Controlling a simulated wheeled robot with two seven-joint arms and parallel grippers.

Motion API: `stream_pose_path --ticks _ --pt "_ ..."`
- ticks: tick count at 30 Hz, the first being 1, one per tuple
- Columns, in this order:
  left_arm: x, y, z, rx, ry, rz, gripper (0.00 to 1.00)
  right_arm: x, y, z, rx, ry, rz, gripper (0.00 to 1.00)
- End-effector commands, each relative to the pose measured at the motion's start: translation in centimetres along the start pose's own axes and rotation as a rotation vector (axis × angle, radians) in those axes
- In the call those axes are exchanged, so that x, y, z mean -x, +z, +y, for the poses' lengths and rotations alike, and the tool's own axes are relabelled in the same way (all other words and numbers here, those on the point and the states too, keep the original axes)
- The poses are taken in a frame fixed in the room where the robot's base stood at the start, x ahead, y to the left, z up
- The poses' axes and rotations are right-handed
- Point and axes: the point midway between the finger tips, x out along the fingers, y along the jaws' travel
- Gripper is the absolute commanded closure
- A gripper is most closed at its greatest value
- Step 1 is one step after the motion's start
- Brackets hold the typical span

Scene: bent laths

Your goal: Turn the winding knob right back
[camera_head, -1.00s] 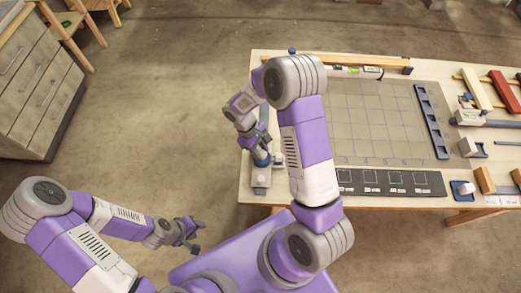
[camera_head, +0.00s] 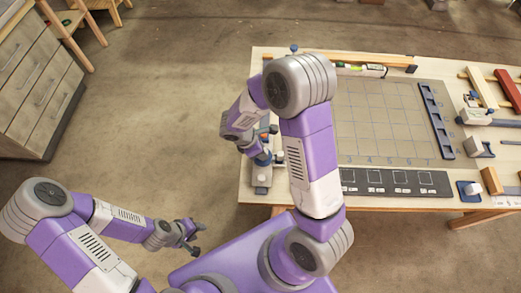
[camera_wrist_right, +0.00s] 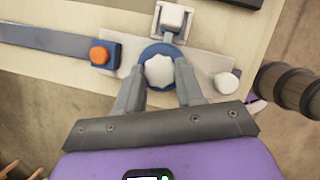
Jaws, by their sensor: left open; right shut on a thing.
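The winding knob (camera_wrist_right: 159,71) is a pale, lobed knob in a blue ring (camera_wrist_right: 147,51) on a light grey plate (camera_wrist_right: 207,65), seen in the right wrist view. My right gripper (camera_wrist_right: 160,86) is shut on it, one finger on each side. In the head view my right gripper (camera_head: 262,157) is over the near left corner of the table, at the grey device (camera_head: 262,180); the knob is hard to make out there. My left gripper (camera_head: 192,238) is open and empty, low and away from the table.
An orange button (camera_wrist_right: 99,55) on a blue-grey bar, a white round peg (camera_wrist_right: 227,83) and a white block (camera_wrist_right: 172,18) surround the knob. A gridded grey mat (camera_head: 385,120) covers the table's middle. A blue rack (camera_head: 436,120) lies along its right side.

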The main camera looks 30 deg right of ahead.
Motion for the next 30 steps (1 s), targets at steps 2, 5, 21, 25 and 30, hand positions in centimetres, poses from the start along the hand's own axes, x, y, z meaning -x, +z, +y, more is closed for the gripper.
stream_pose_path --ticks 2,5,21,25,30 --pt "-0.31 -0.01 -0.11 0.0 0.0 0.0 0.57 -0.11 -0.09 -0.09 0.041 0.017 0.002 0.93" --pt "-0.49 -0.02 -0.18 0.0 0.0 0.0 0.57 -0.11 -0.08 -0.15 0.084 0.034 0.002 0.93" --pt "-0.73 -0.03 -0.27 0.0 0.0 0.0 0.57 -0.05 -0.03 -0.21 0.157 0.063 0.002 0.93" --pt "-0.73 -0.03 -0.27 0.0 0.0 0.0 0.57 -0.05 -0.03 -0.21 0.156 0.063 0.002 0.93" --pt "-0.73 -0.03 -0.27 0.0 0.0 0.0 0.57 -0.05 -0.02 -0.21 0.156 0.063 0.001 0.46"
